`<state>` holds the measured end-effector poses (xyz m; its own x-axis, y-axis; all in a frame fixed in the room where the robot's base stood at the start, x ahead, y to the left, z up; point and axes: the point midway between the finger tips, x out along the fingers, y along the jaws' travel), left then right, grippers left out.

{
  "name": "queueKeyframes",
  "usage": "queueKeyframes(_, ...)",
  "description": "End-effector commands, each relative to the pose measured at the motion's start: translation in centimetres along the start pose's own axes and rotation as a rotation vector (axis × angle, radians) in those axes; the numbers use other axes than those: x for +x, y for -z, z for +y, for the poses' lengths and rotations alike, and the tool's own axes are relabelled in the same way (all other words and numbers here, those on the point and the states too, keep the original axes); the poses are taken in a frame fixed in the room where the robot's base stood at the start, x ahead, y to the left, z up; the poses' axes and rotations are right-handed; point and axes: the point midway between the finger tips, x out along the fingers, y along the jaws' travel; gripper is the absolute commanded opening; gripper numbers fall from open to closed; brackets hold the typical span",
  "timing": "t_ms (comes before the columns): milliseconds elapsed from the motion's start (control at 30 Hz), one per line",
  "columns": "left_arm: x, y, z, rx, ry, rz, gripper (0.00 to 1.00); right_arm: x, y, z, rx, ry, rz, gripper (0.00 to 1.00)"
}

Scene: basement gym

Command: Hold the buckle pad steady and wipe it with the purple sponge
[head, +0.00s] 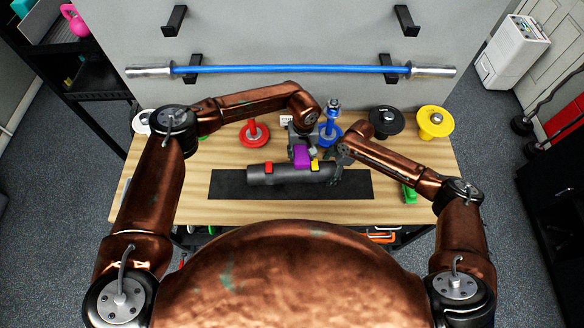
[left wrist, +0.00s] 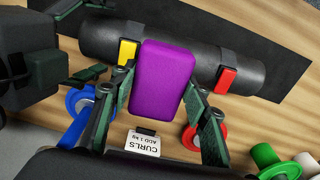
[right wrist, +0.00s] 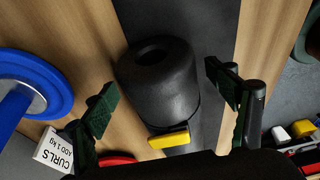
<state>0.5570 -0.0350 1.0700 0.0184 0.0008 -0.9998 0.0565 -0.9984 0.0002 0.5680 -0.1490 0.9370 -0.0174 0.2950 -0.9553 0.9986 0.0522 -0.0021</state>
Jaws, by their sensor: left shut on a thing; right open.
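The buckle pad (head: 285,174) is a dark grey foam roll lying on its side on a black mat (head: 225,184). It carries a red buckle (left wrist: 226,80) and a yellow buckle (left wrist: 127,52). My left gripper (head: 301,146) is shut on the purple sponge (left wrist: 163,78), which it holds over the pad between the two buckles. I cannot tell whether the sponge touches the pad. My right gripper (head: 338,162) is open at the pad's right end. In the right wrist view its fingers stand apart on either side of the pad's hollow end (right wrist: 158,75), not closed on it.
Behind the pad stand a red plate weight (head: 254,133), a blue one (head: 330,133), a black one (head: 386,121) and a yellow one (head: 434,123). A "CURLS" card (left wrist: 143,143) stands among them. A green object (head: 409,193) lies at the right.

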Motion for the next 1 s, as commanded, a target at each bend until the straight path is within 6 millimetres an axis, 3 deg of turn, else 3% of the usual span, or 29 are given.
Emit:
queueKeyframes(300,0.0,0.0,0.0,0.0,0.0,0.0,0.23,-6.6,-0.1,0.1,-0.001,-0.004,-0.001,0.8)
queueKeyframes(500,0.0,0.0,0.0,0.0,0.0,0.0,0.23,-9.6,-0.1,0.1,-0.001,-0.002,0.0,0.8)
queueKeyframes(700,0.0,0.0,0.0,0.0,0.0,0.0,0.23,-10.7,0.0,0.0,-0.001,0.0,0.0,0.8)
queueKeyframes(1000,0.0,0.0,0.0,0.0,0.0,0.0,0.23,-10.7,0.0,0.0,-0.001,0.0,0.0,0.8)
